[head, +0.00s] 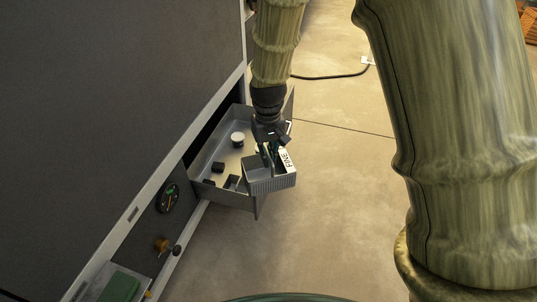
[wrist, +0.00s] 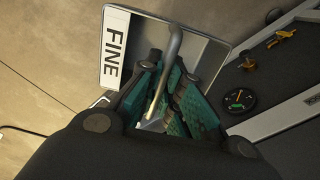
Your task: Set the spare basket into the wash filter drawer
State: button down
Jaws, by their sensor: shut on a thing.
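The spare basket (head: 271,180) is a small grey ribbed box with a white label reading FINE. My gripper (head: 270,153) is shut on its bent metal handle (wrist: 168,70), with the green finger pads on either side of it in the wrist view. The basket is at the right side of the open wash filter drawer (head: 212,157), overlapping its front right part in the head view. I cannot tell how high it is above the drawer. The FINE label (wrist: 114,48) also shows in the wrist view. The basket's underside is hidden.
Inside the drawer are a round white knob-like piece (head: 237,139) and several small dark blocks (head: 218,167). The dark machine panel (head: 110,90) stands at left, with a gauge (head: 170,197) and an orange valve (head: 161,245) below.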

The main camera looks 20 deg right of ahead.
aim_at(269, 174)
jog(key=shift+f+b, duration=4.55)
jog(key=shift+b, duration=0.05)
jog(key=shift+r+p, duration=0.2)
jog(key=shift+p, duration=0.7)
jog(key=shift+d+p, duration=0.1)
jog(key=shift+p, duration=0.9)
